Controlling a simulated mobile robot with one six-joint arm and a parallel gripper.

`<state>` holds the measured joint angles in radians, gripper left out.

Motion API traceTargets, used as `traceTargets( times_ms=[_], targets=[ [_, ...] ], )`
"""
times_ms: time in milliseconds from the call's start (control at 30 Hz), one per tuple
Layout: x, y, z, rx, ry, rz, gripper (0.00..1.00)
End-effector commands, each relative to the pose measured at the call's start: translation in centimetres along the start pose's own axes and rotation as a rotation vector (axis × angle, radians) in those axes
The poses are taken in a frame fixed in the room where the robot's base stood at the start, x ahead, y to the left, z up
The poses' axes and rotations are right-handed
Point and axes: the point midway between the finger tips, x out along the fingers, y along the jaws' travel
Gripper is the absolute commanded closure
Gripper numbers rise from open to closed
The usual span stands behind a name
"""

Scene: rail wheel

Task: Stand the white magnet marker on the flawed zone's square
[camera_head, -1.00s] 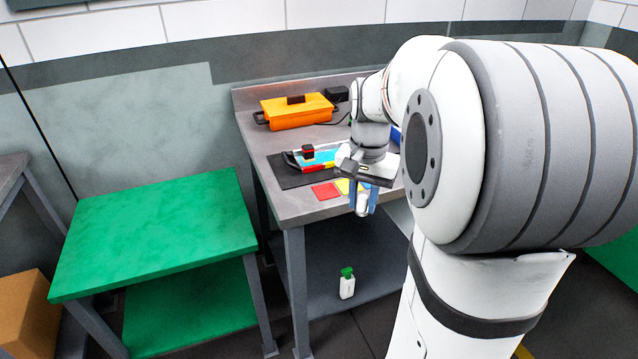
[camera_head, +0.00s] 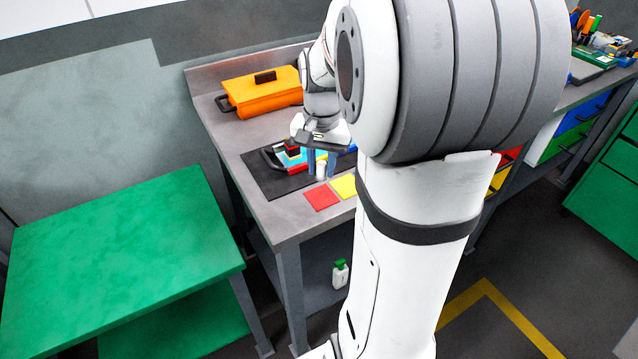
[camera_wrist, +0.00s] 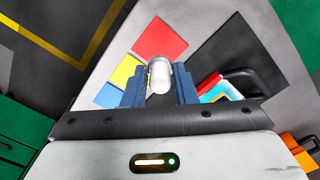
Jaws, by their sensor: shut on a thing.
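My gripper (camera_head: 321,163) is shut on the white magnet marker (camera_head: 321,170), above the front part of the grey workbench. In the wrist view the white marker (camera_wrist: 159,74) sits between the two blue fingers of my gripper (camera_wrist: 160,84). A red square (camera_head: 321,197) and a yellow square (camera_head: 344,186) lie on the bench near its front edge. The wrist view shows the red square (camera_wrist: 160,39), the yellow square (camera_wrist: 125,72) and a blue square (camera_wrist: 108,96) in a row. A tray-like device with a coloured screen (camera_head: 288,155) stands on the black mat, partly hidden by my gripper.
The black mat (camera_head: 262,180) lies on the grey bench (camera_head: 225,137). An orange case (camera_head: 262,92) stands at the back. A green table (camera_head: 120,255) is at the left. A white bottle with a green cap (camera_head: 340,274) stands on the lower shelf.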

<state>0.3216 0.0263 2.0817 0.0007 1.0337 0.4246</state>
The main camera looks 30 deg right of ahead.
Motion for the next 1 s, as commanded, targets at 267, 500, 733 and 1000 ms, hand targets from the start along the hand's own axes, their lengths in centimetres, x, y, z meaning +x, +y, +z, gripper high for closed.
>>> traceTargets(
  times_ms=[267,500,733,1000],
  targets=[
    [3.4,0.0,0.1,0.0,-0.004,0.002,0.97],
    [5.8,0.0,0.0,0.001,0.0,0.0,0.97],
    [5.8,0.1,0.0,0.001,0.001,-0.001,0.97],
    [6.1,0.1,-0.1,0.002,0.001,0.0,0.63]
  ],
)
